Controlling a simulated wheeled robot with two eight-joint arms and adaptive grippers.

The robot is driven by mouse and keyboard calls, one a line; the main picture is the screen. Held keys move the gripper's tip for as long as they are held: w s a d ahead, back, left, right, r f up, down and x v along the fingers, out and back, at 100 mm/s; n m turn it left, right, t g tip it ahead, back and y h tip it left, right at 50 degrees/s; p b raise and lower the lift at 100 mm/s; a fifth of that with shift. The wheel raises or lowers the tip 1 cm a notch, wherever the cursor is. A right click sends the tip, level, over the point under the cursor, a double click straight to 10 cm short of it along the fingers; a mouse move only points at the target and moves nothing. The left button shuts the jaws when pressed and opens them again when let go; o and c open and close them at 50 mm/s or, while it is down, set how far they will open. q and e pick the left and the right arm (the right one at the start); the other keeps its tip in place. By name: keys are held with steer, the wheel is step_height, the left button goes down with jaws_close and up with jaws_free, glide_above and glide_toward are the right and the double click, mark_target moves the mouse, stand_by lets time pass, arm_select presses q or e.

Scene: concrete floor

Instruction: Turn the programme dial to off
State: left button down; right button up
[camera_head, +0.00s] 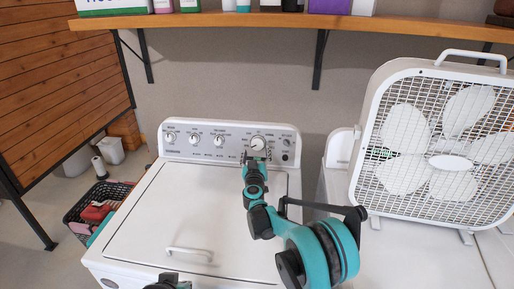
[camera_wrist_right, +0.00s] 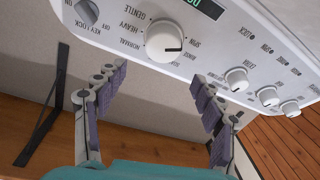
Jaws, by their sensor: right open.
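The programme dial (camera_head: 258,143) is the large white knob at the right of the washing machine's control panel (camera_head: 180,152). In the right wrist view the dial (camera_wrist_right: 166,41) shows large, with a dark pointer line toward its right side, near the words SPIN and RINSE. HEAVY, NORMAL and GENTLE are printed on its other side; I cannot read an off mark. My right gripper (camera_head: 255,158) is just in front of the dial. Its fingers (camera_wrist_right: 161,82) are spread wide and empty, apart from the dial. A dark part at the bottom edge may be my left gripper (camera_head: 168,282), mostly cut off.
A key lock knob (camera_wrist_right: 87,12) and smaller knobs (camera_wrist_right: 237,79) flank the dial. The closed washer lid (camera_head: 165,205) has a handle. A box fan (camera_head: 450,145) stands at right. A wooden shelf (camera_head: 220,19) runs above. A basket (camera_head: 80,205) is on the floor at left.

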mark_target(257, 145)
steer(key=w+b, duration=0.1)
steer(key=w, duration=0.2)
steer(key=w+f+b, duration=0.1)
steer(key=w, duration=0.3)
steer(key=shift+w+d+f, duration=0.1)
steer(key=shift+d+f, duration=0.1)
steer(key=shift+w+r, duration=0.1)
steer(key=shift+w, duration=0.35)
steer(key=c, duration=1.2)
